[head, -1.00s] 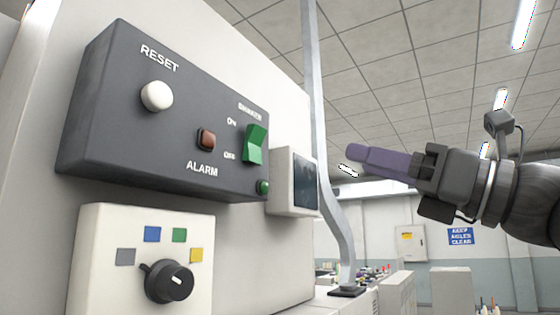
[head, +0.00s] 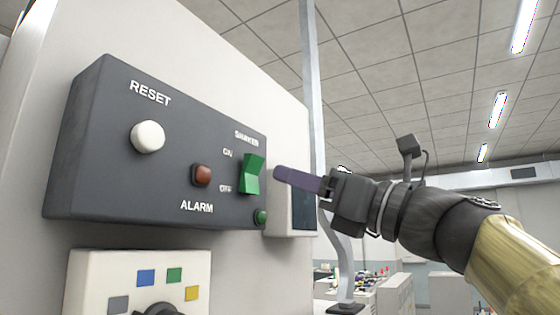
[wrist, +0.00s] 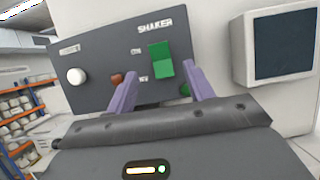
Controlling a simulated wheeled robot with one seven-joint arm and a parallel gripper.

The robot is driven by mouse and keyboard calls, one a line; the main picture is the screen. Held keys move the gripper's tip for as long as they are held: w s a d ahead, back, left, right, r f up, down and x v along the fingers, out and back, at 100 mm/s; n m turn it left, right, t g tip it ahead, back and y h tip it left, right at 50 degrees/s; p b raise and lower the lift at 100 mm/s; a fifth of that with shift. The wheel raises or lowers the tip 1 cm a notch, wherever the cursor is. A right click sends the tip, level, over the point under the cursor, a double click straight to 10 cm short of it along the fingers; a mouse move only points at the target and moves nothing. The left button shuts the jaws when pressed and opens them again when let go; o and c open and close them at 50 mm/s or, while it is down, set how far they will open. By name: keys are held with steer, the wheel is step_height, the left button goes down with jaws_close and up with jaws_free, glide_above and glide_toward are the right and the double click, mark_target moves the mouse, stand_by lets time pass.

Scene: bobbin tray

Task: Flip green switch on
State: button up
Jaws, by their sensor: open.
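The green rocker switch (head: 251,175) sits on the right of a dark control box, under the label SHAKER, with ON above and OFF below on its left. I cannot tell for sure which side is pressed in. In the wrist view the switch (wrist: 160,64) shows a darker upper part and a brighter lower part, just beyond my fingertips. My gripper (head: 280,174) is just right of the switch in the head view, apart from it. Its purple fingers are spread and empty in the wrist view (wrist: 158,76). A small round green lamp (head: 261,217) is below the switch.
The dark box (head: 95,170) also bears a white RESET button (head: 148,136) and a red ALARM button (head: 202,175). A grey box with a dark screen (wrist: 284,42) stands out on the right. A lower panel with a knob (head: 162,308) is underneath.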

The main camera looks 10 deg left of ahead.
mark_target(257, 165)
steer(key=p+x, duration=0.3)
steer(key=x, duration=0.2)
steer(key=shift+w+a+r, duration=0.15)
steer(key=shift+a+r, duration=0.1)
steer(key=shift+r, duration=0.05)
steer(key=shift+w+a, duration=0.25)
steer(key=shift+a, duration=0.3)
steer(key=shift+r+p, duration=0.1)
steer(key=shift+p, duration=0.2)
steer(key=c, duration=1)
